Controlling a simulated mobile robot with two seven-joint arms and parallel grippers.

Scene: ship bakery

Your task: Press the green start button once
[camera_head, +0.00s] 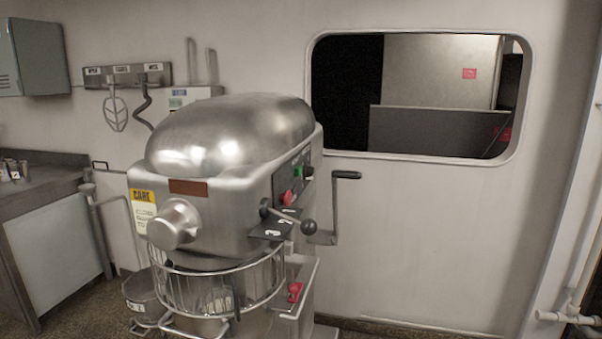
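A large silver mixer (225,150) stands in the middle of the view. Its dark control panel (290,183) is on the right side of the head. The green button is small and seen at an angle. Neither of my grippers shows in the head view, and nothing covers the panel.
A lever with a dark ball knob (308,227) and a crank handle (346,175) stick out near the panel. A wire guard (220,290) surrounds the bowl. A counter (45,175) stands at left. The wall at right is clear below a window opening (420,95).

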